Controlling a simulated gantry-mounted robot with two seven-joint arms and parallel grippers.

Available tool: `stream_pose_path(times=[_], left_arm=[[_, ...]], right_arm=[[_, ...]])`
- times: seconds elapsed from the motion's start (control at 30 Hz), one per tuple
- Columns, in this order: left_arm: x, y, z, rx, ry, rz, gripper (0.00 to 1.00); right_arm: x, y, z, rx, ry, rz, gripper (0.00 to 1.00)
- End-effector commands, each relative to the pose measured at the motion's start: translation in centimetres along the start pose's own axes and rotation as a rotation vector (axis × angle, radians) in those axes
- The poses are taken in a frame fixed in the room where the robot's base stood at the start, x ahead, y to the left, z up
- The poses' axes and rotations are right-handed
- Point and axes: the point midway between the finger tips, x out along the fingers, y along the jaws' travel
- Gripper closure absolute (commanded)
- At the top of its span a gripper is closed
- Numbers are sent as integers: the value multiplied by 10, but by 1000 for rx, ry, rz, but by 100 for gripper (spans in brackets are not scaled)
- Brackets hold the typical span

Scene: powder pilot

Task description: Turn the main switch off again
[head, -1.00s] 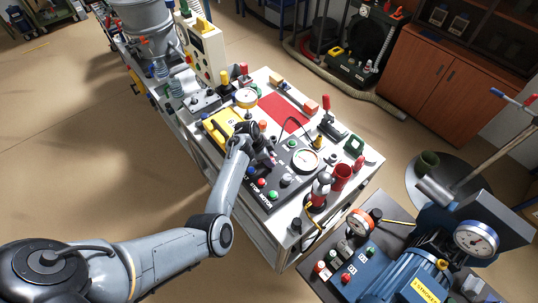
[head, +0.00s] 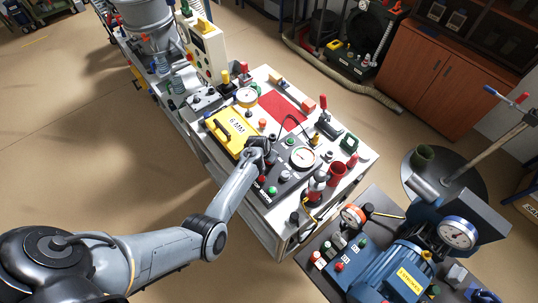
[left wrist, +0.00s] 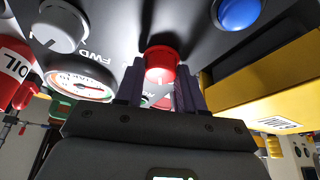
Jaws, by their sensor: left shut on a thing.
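A red knob (left wrist: 160,62), apparently the main switch, is on the dark panel in the left wrist view. My left gripper (left wrist: 158,92) has one finger on each side of it and is shut on it. Part of the knob is hidden between the fingers. In the head view my left gripper (head: 264,156) is at the dark control panel (head: 283,183), beside the yellow case marked 6 MM (head: 232,128). There the hand hides the knob. My right gripper is not in view.
A grey FWD knob (left wrist: 60,27), a round gauge (left wrist: 80,85) and a blue button (left wrist: 238,13) are close to the fingers. The yellow case (left wrist: 270,85) is close on the right. A red oil can (head: 317,186) stands at the panel's right end.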

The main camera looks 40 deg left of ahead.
Motion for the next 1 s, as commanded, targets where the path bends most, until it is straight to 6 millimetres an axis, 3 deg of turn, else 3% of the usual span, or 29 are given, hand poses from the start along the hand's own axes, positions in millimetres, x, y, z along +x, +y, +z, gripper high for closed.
stream_pose_path(times=[0.3,0.8,0.83,0.97,1.0], left_arm=[[-1,1,-1,-96,0,-40,92],[0,1,-1,-112,0,-46,92],[0,1,0,-112,0,-46,57],[0,1,0,-112,0,-46,37],[0,1,0,-112,0,-46,37]], right_arm=[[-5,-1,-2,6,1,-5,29],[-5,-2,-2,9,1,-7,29],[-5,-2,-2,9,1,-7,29],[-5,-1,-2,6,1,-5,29],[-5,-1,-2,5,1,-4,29]])
